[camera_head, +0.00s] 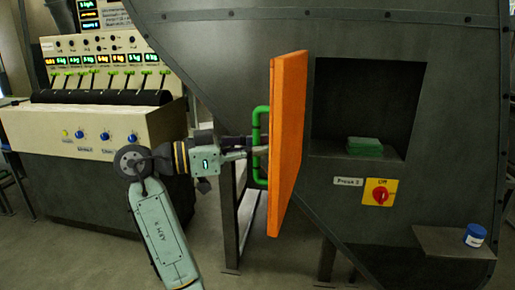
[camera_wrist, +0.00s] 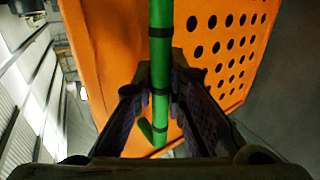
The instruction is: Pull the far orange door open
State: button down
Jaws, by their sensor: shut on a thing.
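The orange door (camera_head: 288,140) stands swung open from a dark grey machine, seen nearly edge-on in the head view. Its green handle (camera_head: 256,146) is a vertical bar on the door's left face. My gripper (camera_head: 250,148) reaches the handle from the left and is shut on it. In the wrist view the green handle (camera_wrist: 161,70) runs down between the two fingers of my gripper (camera_wrist: 162,100). The orange door (camera_wrist: 110,40) fills the upper part of that view, with rows of dark holes. The fingertips are partly hidden in the head view.
The opening (camera_head: 367,100) behind the door holds a green block (camera_head: 364,146). A blue jar (camera_head: 475,235) stands on a small shelf (camera_head: 430,240). A control console (camera_head: 95,130) stands at left.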

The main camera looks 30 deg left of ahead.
jog(key=shift+s+f, duration=0.1)
jog(key=c, duration=1.6)
grip_release()
jog(key=v, duration=1.2)
